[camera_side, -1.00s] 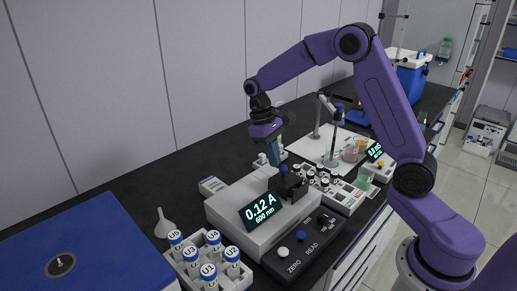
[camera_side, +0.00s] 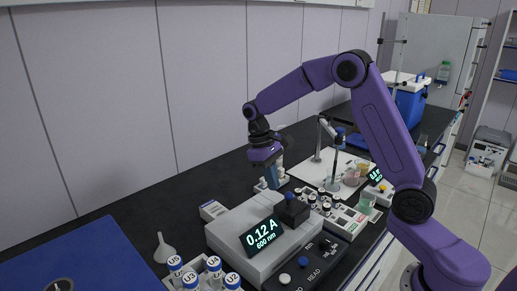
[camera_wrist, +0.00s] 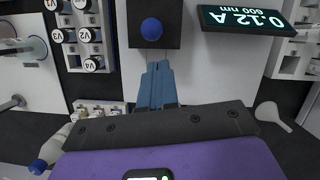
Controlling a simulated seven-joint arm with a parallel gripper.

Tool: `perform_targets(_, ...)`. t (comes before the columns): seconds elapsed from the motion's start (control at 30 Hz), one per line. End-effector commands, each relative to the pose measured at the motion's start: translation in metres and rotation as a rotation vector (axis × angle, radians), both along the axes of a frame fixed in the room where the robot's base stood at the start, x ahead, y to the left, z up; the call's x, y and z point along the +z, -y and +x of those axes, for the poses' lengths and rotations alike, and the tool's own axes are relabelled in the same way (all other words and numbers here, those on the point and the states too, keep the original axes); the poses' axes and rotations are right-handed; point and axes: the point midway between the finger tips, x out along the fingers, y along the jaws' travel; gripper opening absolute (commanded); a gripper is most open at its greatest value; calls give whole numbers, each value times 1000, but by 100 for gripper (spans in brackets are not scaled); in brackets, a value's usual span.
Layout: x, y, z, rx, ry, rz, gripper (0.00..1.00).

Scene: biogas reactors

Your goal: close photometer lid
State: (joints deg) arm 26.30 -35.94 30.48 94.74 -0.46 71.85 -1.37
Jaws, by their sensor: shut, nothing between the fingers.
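The photometer (camera_side: 232,231) is a white box with a lit display (camera_side: 262,234) reading 0.12 A, 600 nm. Its black lid (camera_side: 296,214) with a blue knob (camera_side: 289,197) sits on the box and looks down flat, with no opening visible. In the wrist view the lid (camera_wrist: 136,37) is a dark square at the top, its blue knob (camera_wrist: 151,29) facing me. My gripper (camera_side: 273,187) is shut and empty, pointing down behind and left of the knob. In the wrist view my fingertips (camera_wrist: 157,64) are just below the lid's edge; contact cannot be told.
A rack of U vials (camera_side: 205,273) stands front left, with a white funnel (camera_side: 164,248) behind it. The button panel (camera_side: 304,265) lies in front. A blue case (camera_side: 85,262) fills the left.

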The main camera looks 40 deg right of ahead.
Motion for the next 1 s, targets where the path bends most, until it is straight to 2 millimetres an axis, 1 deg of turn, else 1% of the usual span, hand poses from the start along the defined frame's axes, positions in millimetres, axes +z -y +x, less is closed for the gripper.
perform_targets(0.03,2,-2,9,1,6,1,0)
perform_targets(0.1,4,-4,20,1,12,2,0)
perform_targets(0.2,29,-5,25,2,17,3,0)
perform_targets(0.4,67,-7,37,2,17,2,0)
perform_targets(0.5,81,-8,41,2,16,2,0)
perform_targets(0.63,93,-9,45,2,17,2,0)
perform_targets(0.77,99,-10,45,6,16,2,0)
perform_targets(0.83,101,-13,42,17,20,3,0)
perform_targets(0.93,102,-25,31,58,33,5,0)
perform_targets(1.0,102,-37,18,102,47,9,0)
